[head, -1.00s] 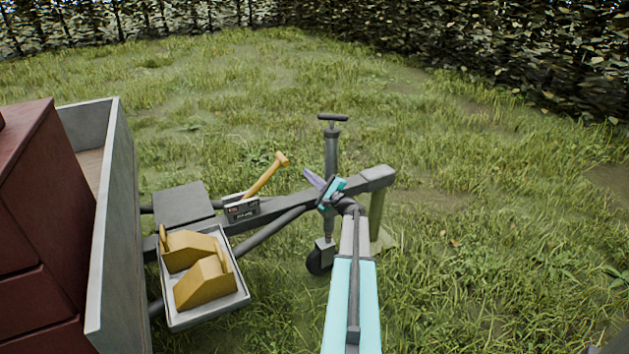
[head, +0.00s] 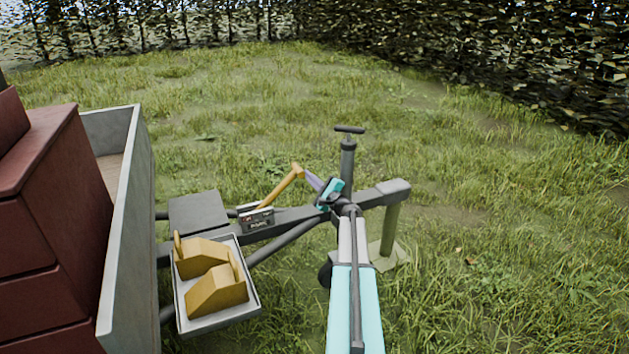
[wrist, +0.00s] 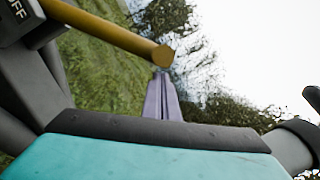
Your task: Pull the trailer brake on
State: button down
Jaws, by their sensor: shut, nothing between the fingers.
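The brake lever (head: 279,187) is a yellow bar on the trailer drawbar, slanting up to the right to a short knobbed end. A dark plate with small lettering (head: 257,219) sits at its foot. My gripper (head: 308,174) is shut and empty, its purple fingers pointing up and left close beside the lever's upper end. In the wrist view the lever (wrist: 105,32) crosses the upper left, and its rounded end lies right at the tips of my shut fingers (wrist: 162,78). I cannot tell whether they touch.
The jockey wheel post (head: 348,160) with its T-handle stands just right of my gripper. The drawbar (head: 375,197) runs beneath. A grey tray (head: 252,290) holds yellow wheel chocks (head: 217,292). The trailer wall (head: 130,240) and red crates (head: 40,220) are at left. Open grass lies beyond.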

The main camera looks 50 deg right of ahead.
jog(key=shift+w+a+r, duration=0.1)
jog(key=shift+a+r, duration=0.05)
jog(key=shift+a, duration=0.1)
jog(key=shift+r, duration=0.1)
dwell(0.3)
